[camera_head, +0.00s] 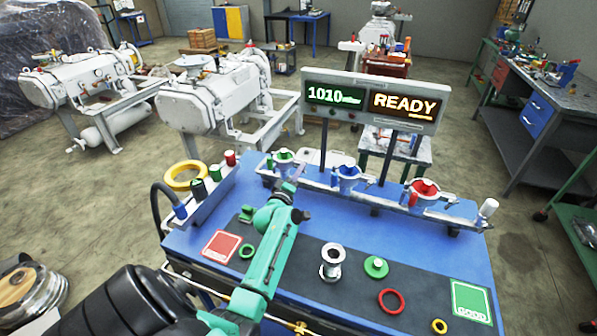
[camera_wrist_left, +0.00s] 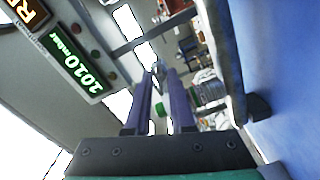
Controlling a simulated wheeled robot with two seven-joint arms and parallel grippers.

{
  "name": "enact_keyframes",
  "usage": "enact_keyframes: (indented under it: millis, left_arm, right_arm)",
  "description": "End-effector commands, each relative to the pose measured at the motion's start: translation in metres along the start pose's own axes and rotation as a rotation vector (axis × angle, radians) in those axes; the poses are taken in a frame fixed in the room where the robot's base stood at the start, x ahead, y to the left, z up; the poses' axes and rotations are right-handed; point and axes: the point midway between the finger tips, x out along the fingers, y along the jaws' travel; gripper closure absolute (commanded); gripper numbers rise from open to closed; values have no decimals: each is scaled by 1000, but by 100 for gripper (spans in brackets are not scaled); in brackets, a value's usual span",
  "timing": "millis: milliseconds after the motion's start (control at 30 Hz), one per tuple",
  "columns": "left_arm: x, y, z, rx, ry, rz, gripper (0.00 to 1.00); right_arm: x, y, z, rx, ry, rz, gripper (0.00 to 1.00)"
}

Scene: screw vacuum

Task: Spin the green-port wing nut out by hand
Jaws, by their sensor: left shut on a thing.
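The green port (camera_head: 283,157) is at the back left of the blue bench, a metal fitting with a green ring. My left gripper (camera_head: 298,172) reaches to its right side from the front. In the left wrist view, the two long fingers (camera_wrist_left: 159,75) point away from the camera and are close together at the tips. They are shut on a small grey piece, the wing nut (camera_wrist_left: 159,66), which is hard to make out. A green part (camera_wrist_left: 160,109) shows beyond, between the fingers. My right gripper is not in view.
The blue port (camera_head: 347,173) and red port (camera_head: 424,190) stand farther right on the same rail. A display (camera_head: 374,98) reads 1010 mbar and READY above them. A metal flange fitting (camera_head: 332,258), green cap (camera_head: 376,267) and red ring (camera_head: 391,301) lie on the dark mat.

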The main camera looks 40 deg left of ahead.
Motion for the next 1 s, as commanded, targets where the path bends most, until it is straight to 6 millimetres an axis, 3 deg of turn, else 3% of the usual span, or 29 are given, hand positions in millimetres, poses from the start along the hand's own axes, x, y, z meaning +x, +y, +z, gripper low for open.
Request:
enact_keyframes:
  millis: [500,1000]
  left_arm:
    - [1,2,-1,-382,1,4,100]
    - [1,2,-1,-469,2,5,100]
  right_arm:
    - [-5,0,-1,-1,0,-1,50]
    - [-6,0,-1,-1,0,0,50]
